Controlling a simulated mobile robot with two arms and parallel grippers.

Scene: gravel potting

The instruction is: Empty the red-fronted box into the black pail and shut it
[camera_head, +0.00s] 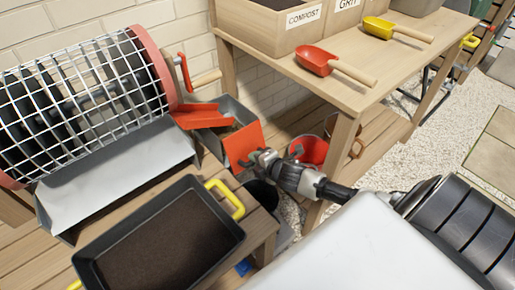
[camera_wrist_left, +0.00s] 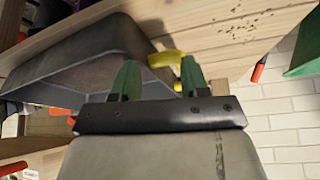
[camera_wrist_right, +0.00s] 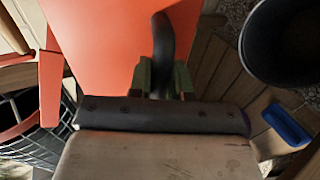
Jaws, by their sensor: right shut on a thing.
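The box's red front (camera_head: 240,145) faces my right gripper (camera_head: 262,159) in the head view. It fills much of the right wrist view (camera_wrist_right: 110,45). Behind it, the box's grey wall (camera_head: 238,110) rises under a red chute, and a little brown material shows inside. My right gripper is shut on the dark handle (camera_wrist_right: 162,40) of the red front. The black pail (camera_head: 262,194) is partly hidden below my right gripper; its open mouth shows in the right wrist view (camera_wrist_right: 300,40). My left gripper (camera_wrist_left: 160,75) is open and empty, seen only in its wrist view.
A mesh drum (camera_head: 85,95) with a red crank stands at left. A black tray (camera_head: 215,245) of dark soil with yellow handles lies in front. A bench (camera_head: 400,65) at right carries scoops and labelled boxes; a red bucket (camera_head: 312,150) stands underneath. A blue object (camera_wrist_right: 287,125) lies near the pail.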

